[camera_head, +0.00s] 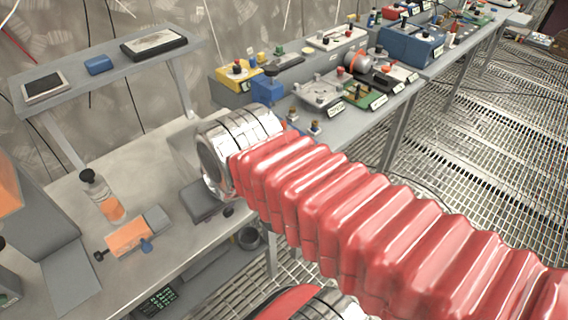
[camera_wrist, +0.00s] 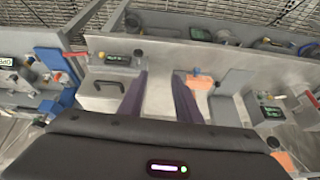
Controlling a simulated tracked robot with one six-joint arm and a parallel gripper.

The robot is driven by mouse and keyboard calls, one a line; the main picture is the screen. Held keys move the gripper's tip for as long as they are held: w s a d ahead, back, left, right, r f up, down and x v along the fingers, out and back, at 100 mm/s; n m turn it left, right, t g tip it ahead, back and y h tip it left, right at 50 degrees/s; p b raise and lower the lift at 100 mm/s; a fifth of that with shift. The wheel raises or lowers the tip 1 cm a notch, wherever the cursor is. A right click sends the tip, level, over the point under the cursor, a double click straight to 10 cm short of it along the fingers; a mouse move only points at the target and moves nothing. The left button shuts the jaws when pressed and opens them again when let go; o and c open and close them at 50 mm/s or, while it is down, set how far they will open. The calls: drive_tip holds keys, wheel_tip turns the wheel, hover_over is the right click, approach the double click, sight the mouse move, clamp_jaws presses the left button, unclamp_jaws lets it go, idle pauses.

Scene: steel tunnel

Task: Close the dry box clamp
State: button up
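In the wrist view, the two dark purple fingers of my gripper (camera_wrist: 160,76) stand apart with nothing between them, over a pale bench surface. A grey box with a dark handle-like bar (camera_wrist: 100,91) lies to the left of the fingers. An orange block (camera_wrist: 199,83) lies just to their right, with a grey block (camera_wrist: 226,99) beyond it. In the head view, the orange block (camera_head: 130,238) and a grey box (camera_head: 201,201) lie on the bench. My arm hides the gripper there. I cannot tell which part is the dry box clamp.
The head view shows a bottle with orange contents (camera_head: 102,195) on the bench (camera_head: 65,190). A raised shelf (camera_head: 105,66) stands behind it. A long bench with several devices, including a blue box (camera_head: 411,46), runs to the back right. Grated floor (camera_head: 460,125) lies beside it.

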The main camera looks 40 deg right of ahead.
drive_tip(key=w+d+f+m+y, duration=0.3)
drive_tip(key=w+d+f+y, duration=0.1)
drive_tip(key=d+f, duration=0.25)
drive_tip(key=w+d+f+m+y, duration=0.3)
drive_tip(key=d+f+y, duration=0.15)
drive_tip(key=d, duration=0.35)
drive_tip(key=s+d+f+m+t+h, duration=0.1)
drive_tip(key=d+f+m+t, duration=0.2)
drive_tip(key=d, duration=0.7)
drive_tip(key=s+d+f+m+t+h, duration=0.1)
drive_tip(key=d+f+t, duration=0.4)
drive_tip(key=d, duration=0.6)
drive_tip(key=shift+s+d+f+m+t, duration=0.25)
drive_tip(key=shift+s+m, duration=0.4)
drive_tip(key=shift+m, duration=0.35)
drive_tip(key=shift+w+a, duration=0.1)
drive_tip(key=shift+a, duration=0.05)
drive_tip(key=x, duration=1.3)
drive_tip(key=shift+w, duration=0.3)
